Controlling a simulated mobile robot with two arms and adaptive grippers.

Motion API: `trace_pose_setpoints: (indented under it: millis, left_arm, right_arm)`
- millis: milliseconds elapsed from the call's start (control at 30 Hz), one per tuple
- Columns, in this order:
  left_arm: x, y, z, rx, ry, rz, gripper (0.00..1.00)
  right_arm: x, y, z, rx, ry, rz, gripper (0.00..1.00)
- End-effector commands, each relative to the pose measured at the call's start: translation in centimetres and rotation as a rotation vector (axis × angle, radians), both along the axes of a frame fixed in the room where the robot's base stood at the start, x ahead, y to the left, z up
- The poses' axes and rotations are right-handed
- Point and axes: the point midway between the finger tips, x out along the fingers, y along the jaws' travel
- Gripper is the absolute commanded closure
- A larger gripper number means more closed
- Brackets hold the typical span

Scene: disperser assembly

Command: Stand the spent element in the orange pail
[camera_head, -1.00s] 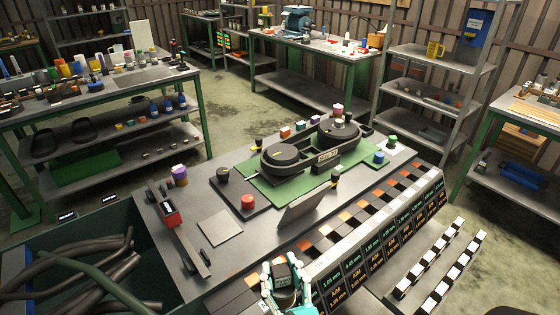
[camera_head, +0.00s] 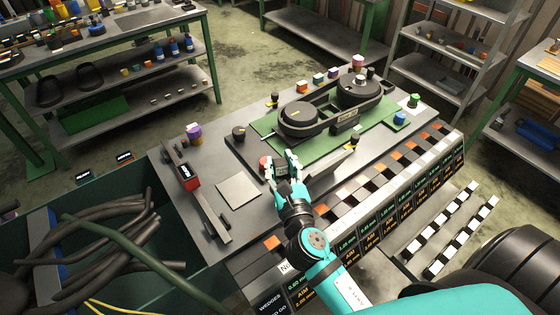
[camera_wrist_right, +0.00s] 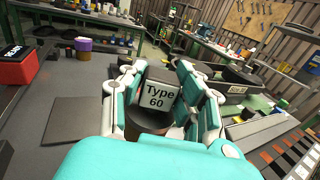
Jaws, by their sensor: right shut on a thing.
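My right gripper (camera_head: 283,170) is over the bench top, beside a red round piece (camera_head: 265,162). In the right wrist view the gripper (camera_wrist_right: 165,95) is shut on a dark element with a pale label reading "Type 60" (camera_wrist_right: 159,95). The fingers stand on both sides of it; its lower part is partly hidden by the wrist. I cannot make out an orange pail for certain in either view. My left gripper is not in view.
A belt-drive assembly on a green mat (camera_head: 262,140) stands behind the gripper. A tilted dark plate (camera_head: 335,165) is to its right. A bin of dark hoses (camera_head: 100,240) is at lower left.

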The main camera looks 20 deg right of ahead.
Motion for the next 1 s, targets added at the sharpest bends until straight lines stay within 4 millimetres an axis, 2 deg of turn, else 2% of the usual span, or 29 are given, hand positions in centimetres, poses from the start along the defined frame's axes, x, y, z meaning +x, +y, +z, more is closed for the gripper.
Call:
trace_pose_setpoints:
  millis: [100, 267, 433, 633, 867, 900, 1000]
  left_arm:
    - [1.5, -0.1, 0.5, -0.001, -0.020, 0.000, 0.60]
    - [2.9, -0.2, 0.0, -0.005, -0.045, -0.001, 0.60]
    - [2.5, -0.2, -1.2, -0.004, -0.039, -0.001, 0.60]
    - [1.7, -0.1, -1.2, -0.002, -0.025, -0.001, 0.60]
    - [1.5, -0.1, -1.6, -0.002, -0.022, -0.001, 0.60]
    - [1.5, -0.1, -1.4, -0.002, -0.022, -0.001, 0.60]
    - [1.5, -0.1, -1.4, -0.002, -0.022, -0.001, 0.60]
  right_arm:
    - [1.4, -0.5, 0.1, -0.002, -0.003, 0.001, 1.00]
    - [1.8, -0.7, -1.4, 0.002, 0.001, -0.001, 1.00]
    - [1.8, -0.6, -3.6, 0.001, 0.000, 0.000, 1.00]
    - [1.7, -0.6, -3.7, 0.000, -0.001, 0.002, 1.00]
    - [1.7, -0.6, -4.2, 0.000, -0.001, 0.002, 1.00]
    - [1.7, -0.6, -4.1, 0.000, 0.001, 0.001, 0.65]
    - [1.7, -0.6, -4.1, 0.000, 0.001, 0.001, 0.52]
